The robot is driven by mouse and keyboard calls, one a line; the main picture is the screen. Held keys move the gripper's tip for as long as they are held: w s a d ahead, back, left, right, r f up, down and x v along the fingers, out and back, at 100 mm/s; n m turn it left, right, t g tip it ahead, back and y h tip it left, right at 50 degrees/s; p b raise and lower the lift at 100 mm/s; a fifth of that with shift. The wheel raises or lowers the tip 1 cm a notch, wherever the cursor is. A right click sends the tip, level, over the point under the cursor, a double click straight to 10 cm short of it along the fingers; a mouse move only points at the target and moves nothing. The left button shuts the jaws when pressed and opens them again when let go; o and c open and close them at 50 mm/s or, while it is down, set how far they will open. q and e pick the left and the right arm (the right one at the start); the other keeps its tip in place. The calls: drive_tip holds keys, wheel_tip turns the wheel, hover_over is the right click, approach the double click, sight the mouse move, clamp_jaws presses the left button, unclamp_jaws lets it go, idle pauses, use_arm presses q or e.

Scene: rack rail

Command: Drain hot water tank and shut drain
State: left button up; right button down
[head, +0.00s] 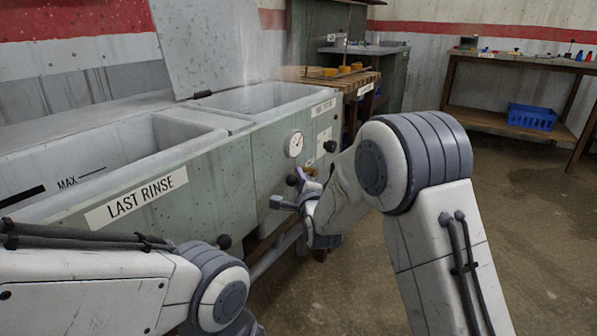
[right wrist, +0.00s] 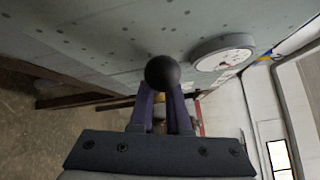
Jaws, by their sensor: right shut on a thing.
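The tank with the dial gauge (head: 294,143) has a grey-green front panel (head: 277,160) and an open top; its water level is unclear. My right gripper (head: 301,177) is at the front of this tank, below the gauge. In the right wrist view, my right gripper (right wrist: 164,92) is shut on a black ball knob (right wrist: 162,72), with its two purple fingers behind the ball. The gauge also shows there, beside the knob. The knob's lever or stem and any drain outlet are hidden. My left arm enters at lower left; its gripper is out of view.
A second tank labelled LAST RINSE (head: 135,199) with a MAX mark stands at left. More black knobs sit on the front, one at lower left (head: 223,241) and one at right (head: 330,146). A bench with a blue crate (head: 532,117) stands far right. The floor between is clear.

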drive_tip(key=r+m+g+p, duration=0.1)
drive_tip(key=p, duration=0.1)
drive_tip(key=r+g+p, duration=0.1)
drive_tip(key=p, duration=0.1)
drive_tip(key=shift+w+d+r+m, duration=0.15)
drive_tip(key=shift+w+d+m, duration=0.1)
drive_tip(key=shift+m, duration=0.15)
drive_tip(key=shift+w+r+m+g+p, duration=0.2)
drive_tip(key=shift+m+g+p, duration=0.3)
drive_tip(key=shift+p, duration=0.65)
drive_tip(key=shift+d, duration=0.1)
drive_tip(key=c, duration=0.9)
unclamp_jaws()
drive_tip(key=shift+p+v, duration=1.3)
drive_tip(key=shift+v, duration=3.9)
